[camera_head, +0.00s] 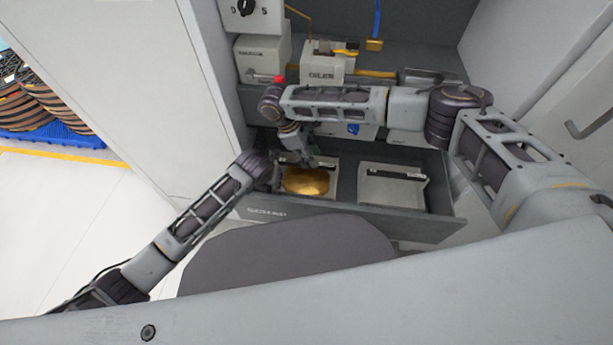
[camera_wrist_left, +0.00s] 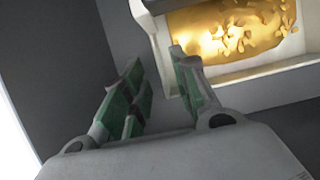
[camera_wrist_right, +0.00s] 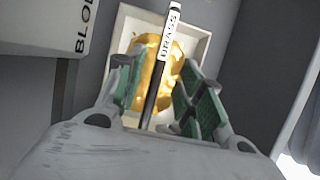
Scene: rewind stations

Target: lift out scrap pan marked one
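A pale square pan (camera_head: 331,190) holding gold-coloured scrap (camera_head: 306,181) sits at the left of the open drawer. No mark "one" is readable. My left gripper (camera_wrist_left: 158,75) is open beside the left pan's wall; a wall edge appears between its fingertips, but contact cannot be told. My right gripper (camera_wrist_right: 155,72) is open over the left pan, with the bar between its fingers in view and no visible grip.
The grey drawer front (camera_head: 340,219) reads SCRAP. Cabinet walls stand close on both sides. Above the drawer are a shelf with labelled pale boxes (camera_head: 322,69) and a red knob (camera_head: 279,79). Blue-based spools (camera_head: 40,105) stand far left on open floor.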

